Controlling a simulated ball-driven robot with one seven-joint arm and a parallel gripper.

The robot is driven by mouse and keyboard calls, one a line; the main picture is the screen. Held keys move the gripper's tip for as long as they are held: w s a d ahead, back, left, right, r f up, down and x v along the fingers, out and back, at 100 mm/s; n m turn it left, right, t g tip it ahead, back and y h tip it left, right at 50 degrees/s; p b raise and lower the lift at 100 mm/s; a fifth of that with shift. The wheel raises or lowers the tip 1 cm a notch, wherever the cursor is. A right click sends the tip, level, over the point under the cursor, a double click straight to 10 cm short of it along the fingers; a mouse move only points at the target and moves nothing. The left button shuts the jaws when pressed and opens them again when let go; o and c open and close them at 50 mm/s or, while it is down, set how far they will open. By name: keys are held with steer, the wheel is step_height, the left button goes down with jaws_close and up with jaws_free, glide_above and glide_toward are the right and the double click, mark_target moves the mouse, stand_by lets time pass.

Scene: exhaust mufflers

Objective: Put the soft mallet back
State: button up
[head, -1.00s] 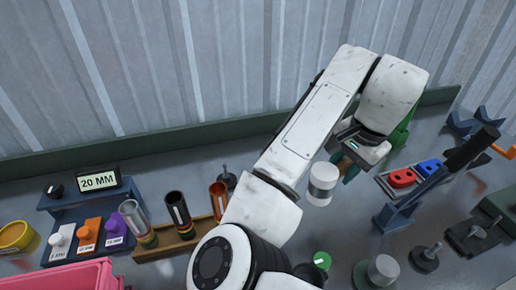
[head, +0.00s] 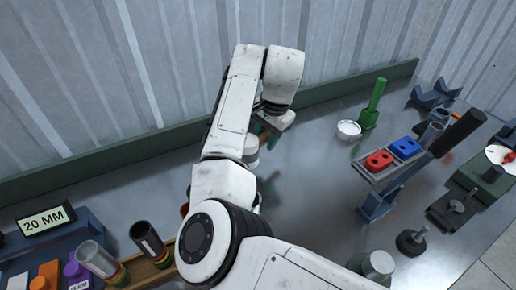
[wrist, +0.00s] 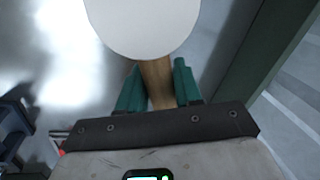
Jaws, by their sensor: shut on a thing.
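The soft mallet has a thick white head (wrist: 140,25) and a pale wooden handle (wrist: 158,85). In the wrist view, my gripper (wrist: 157,78) is shut around the handle with its teal fingers, and the head lies beyond the fingertips. In the head view, my gripper (head: 264,132) is above the back of the bench, left of the middle. The white mallet head (head: 250,152) shows partly there behind my arm. My arm hides most of the handle in that view.
A rack with red (head: 379,160) and blue (head: 405,148) pieces stands right. A 20 MM sign (head: 46,220) stands left. The middle of the bench is clear.

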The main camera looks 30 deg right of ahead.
mark_target(266, 131)
steer(key=w+f, duration=0.2)
steer(key=f, duration=0.1)
steer(key=shift+w+a+f, duration=0.1)
steer(key=shift+w+a, duration=0.2)
steer(key=shift+a, duration=0.05)
steer(key=shift+w+f, duration=0.15)
steer(key=shift+f, duration=1.55)
steer(key=o, duration=1)
steer(key=shift+f, duration=0.1)
steer(key=shift+o, duration=0.2)
steer(key=r, duration=0.4)
steer(key=s+r, duration=0.1)
steer(key=r, duration=0.3)
steer(key=s+r, duration=0.1)
steer(key=r, duration=0.3)
steer(key=shift+s+d, duration=0.15)
steer(key=shift+d, duration=0.25)
